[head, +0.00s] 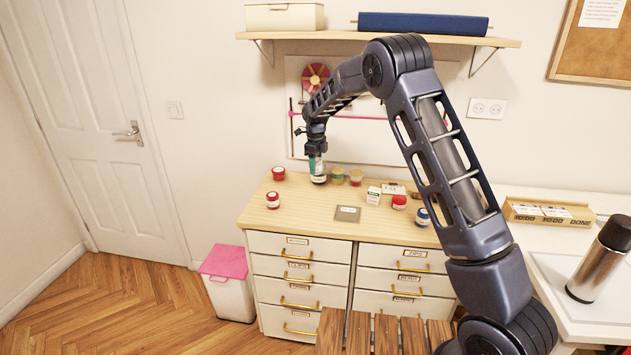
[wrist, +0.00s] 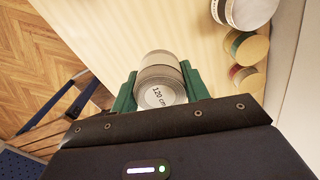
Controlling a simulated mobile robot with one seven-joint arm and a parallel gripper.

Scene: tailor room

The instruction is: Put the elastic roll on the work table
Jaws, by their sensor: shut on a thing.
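My gripper (head: 317,163) points down over the left part of the wooden top of the drawer cabinet (head: 300,222). A white table surface (head: 545,268) lies to the right; I cannot tell which surface is called the work table.
Red-lidded jars (head: 273,200), small spools (head: 355,177), a white box (head: 374,195), a grey square (head: 347,213) and a blue-lidded jar (head: 422,217) stand on the cabinet. A metal flask (head: 600,262) and a wooden tray (head: 520,219) occupy the right table. A shelf (head: 350,36) hangs above.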

